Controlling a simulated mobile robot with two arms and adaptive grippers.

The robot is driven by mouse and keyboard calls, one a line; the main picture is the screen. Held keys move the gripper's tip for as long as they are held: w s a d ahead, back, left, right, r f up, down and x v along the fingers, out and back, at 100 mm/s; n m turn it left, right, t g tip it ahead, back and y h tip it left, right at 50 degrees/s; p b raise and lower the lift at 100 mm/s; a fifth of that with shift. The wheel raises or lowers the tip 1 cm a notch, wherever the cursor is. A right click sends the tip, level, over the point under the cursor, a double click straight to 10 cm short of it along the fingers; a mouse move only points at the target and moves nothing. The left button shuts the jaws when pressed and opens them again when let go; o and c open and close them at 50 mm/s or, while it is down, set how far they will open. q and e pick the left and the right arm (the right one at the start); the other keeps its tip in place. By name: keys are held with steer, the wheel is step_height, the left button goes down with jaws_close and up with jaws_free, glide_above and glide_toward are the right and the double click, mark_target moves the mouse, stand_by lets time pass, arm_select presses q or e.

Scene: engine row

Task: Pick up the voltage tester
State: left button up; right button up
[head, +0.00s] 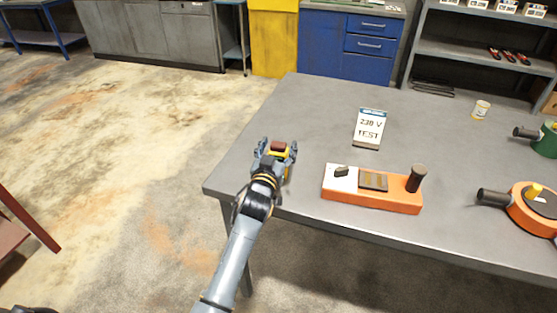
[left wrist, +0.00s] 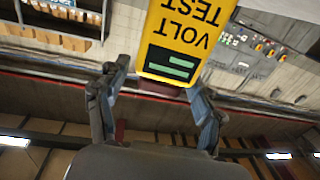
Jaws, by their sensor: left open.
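The voltage tester is a yellow block with a dark red top end (head: 278,146), at the near left edge of the grey table in the head view. Its yellow face (left wrist: 185,35) reads VOLT TEST upside down in the left wrist view, above a dark panel with two green bars. My left gripper (head: 277,150) is open, with a finger to either side of the tester. In the left wrist view its fingers flank the tester's red end with gaps visible. Its arm and wrist hide the tester's lower part in the head view. My right gripper is not in view.
An orange box (head: 372,200) with a white block and dark handle lies right of the gripper. An orange round device (head: 530,208) and green device (head: 546,139) are farther right.

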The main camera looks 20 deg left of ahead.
arm_select(q)
steer(key=shift+w, duration=0.2)
jaws_close()
steer(key=shift+r, duration=0.15)
